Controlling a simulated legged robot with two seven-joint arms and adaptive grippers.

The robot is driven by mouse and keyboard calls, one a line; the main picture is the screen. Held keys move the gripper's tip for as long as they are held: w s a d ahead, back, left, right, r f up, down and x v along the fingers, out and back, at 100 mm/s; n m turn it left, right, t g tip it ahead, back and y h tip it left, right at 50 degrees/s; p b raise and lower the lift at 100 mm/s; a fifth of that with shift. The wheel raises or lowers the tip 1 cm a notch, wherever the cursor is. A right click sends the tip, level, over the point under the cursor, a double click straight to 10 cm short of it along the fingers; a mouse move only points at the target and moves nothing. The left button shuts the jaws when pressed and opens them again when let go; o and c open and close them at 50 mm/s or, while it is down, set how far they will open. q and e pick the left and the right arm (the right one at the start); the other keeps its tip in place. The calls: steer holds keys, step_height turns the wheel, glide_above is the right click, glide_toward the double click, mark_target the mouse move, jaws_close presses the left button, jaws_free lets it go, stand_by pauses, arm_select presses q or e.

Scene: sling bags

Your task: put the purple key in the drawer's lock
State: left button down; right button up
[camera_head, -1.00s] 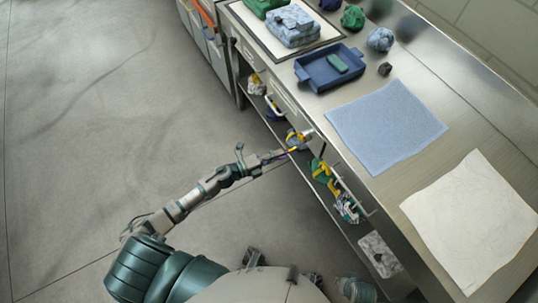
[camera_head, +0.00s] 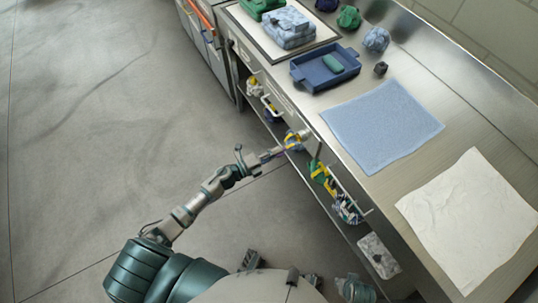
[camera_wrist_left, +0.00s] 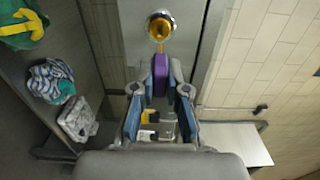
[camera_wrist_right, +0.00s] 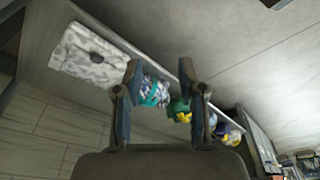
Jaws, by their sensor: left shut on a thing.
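The purple key (camera_wrist_left: 161,75) is held between the fingers of my left gripper (camera_wrist_left: 161,80) in the left wrist view. A yellowish part shows just past its purple head, in front of the round, silver-rimmed lock (camera_wrist_left: 160,25) on the metal drawer front. I cannot tell whether the key's tip is inside the lock or only against it. In the head view my left gripper (camera_head: 278,152) is close to the lock (camera_head: 305,134) on the bench front; the key is too small to make out well. My right gripper (camera_wrist_right: 160,70) is open and empty in the right wrist view.
Sling bags lie on the shelf under the bench, among them a green and yellow bag (camera_head: 322,176). A drawer handle (camera_head: 348,188) sticks out nearby. On the bench top are a blue cloth (camera_head: 383,125), a white cloth (camera_head: 468,220) and a blue tray (camera_head: 300,75).

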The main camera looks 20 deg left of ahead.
arm_select(q)
steer(key=shift+w, duration=0.4)
steer(key=shift+w+a+f, duration=0.15)
steer(key=shift+w+a, duration=0.05)
steer(key=shift+a, duration=0.1)
steer(key=shift+w+d, duration=0.4)
steer(key=shift+d, duration=0.25)
steer(key=shift+w+a, duration=0.1)
steer(key=shift+a, duration=0.4)
arm_select(e)
steer(key=shift+a+r, duration=0.5)
steer(key=shift+a, duration=0.35)
